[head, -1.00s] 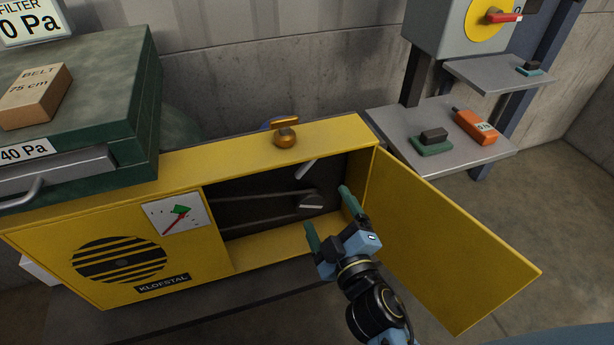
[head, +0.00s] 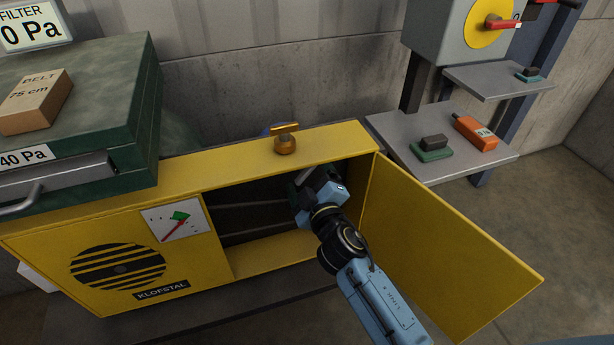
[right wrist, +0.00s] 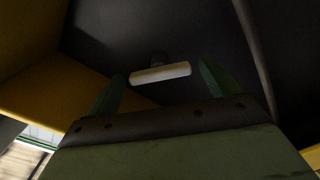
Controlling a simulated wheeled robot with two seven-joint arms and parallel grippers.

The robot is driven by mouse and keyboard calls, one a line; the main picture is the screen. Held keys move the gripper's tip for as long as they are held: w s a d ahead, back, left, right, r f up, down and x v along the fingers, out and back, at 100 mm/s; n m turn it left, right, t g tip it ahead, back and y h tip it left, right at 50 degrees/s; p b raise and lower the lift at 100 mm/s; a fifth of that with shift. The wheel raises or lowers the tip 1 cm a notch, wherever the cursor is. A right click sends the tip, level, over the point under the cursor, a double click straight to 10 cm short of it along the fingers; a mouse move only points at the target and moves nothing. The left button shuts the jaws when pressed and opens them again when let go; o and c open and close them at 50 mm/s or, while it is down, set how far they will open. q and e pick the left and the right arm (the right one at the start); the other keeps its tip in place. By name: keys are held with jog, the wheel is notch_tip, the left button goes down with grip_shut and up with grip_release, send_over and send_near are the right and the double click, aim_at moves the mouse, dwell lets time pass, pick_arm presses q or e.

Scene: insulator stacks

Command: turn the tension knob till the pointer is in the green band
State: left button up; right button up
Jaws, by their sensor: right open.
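The yellow cabinet (head: 216,283) stands with its right door (head: 452,245) open. On its front, the gauge (head: 158,218) has a green band (head: 181,216) and a red pointer (head: 173,231); the pointer lies just below the green patch, and I cannot tell exactly where its tip reads. My right gripper (head: 312,180) reaches into the dark opening, its fingertips mostly hidden in the head view. In the right wrist view a pale bar-shaped knob (right wrist: 161,73) on a dark stem lies ahead, between the open green fingers (right wrist: 160,90) and apparently untouched. My left gripper is out of view.
A brass knob (head: 285,144) stands on the cabinet top. A green case (head: 130,110) with a belt box (head: 36,101) sits at left. The grey shelf (head: 395,133) at right holds an orange device (head: 475,132). The opening's walls and door surround my right arm closely.

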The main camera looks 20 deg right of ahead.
jog(key=c, duration=1)
jog(key=shift+n, duration=1.5)
jog(key=shift+f+n, duration=0.1)
jog(key=shift+n, duration=0.2)
jog(key=o, duration=1)
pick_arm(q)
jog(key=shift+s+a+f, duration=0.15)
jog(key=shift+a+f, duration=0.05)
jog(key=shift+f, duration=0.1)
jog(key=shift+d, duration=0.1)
